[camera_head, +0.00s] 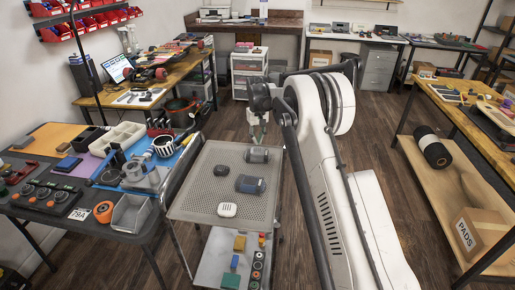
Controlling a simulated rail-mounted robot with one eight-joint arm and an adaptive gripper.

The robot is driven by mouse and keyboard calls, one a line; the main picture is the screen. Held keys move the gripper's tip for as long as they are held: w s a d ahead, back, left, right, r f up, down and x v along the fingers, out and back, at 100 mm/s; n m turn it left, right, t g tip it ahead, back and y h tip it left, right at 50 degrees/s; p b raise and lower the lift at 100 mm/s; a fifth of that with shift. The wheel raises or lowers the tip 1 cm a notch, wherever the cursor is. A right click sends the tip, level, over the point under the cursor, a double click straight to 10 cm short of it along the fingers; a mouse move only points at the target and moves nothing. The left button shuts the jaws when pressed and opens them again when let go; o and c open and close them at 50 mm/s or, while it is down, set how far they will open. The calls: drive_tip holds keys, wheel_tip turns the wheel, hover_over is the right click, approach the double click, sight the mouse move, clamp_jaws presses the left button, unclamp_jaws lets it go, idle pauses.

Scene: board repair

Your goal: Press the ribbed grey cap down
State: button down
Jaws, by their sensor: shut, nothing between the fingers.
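My gripper (259,138) is shut and points down over the far part of the cart's perforated grey top (190,198). Just below its fingertips is a dark grey rounded piece (257,155), which may be the ribbed grey cap; its ribs are too small to make out. I cannot tell whether the fingertips touch it. A pale, slotted, rounded piece (227,210) lies near the front of the cart top, apart from my gripper.
A small black piece (221,170) and a dark blue-grey box (250,185) also lie on the cart top. Coloured blocks (230,281) are on the lower shelf. A crowded workbench (125,223) stands close on the left. Open floor lies behind the cart.

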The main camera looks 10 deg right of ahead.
sight(258, 149)
drive_tip(key=shift+r+p, duration=0.65)
drive_tip(key=shift+r, duration=1.6)
drive_tip(key=s+r+t, duration=0.3)
drive_tip(key=s+r, duration=2)
drive_tip(key=s+r+m+t, duration=0.1)
drive_tip(key=s+t, duration=0.1)
drive_tip(key=s, duration=1.5)
drive_tip(key=s+f+t, duration=0.2)
drive_tip(key=s+f, duration=0.4)
drive_tip(key=s, duration=0.7)
drive_tip(key=shift+f+m, duration=0.15)
drive_tip(key=shift+m, duration=0.25)
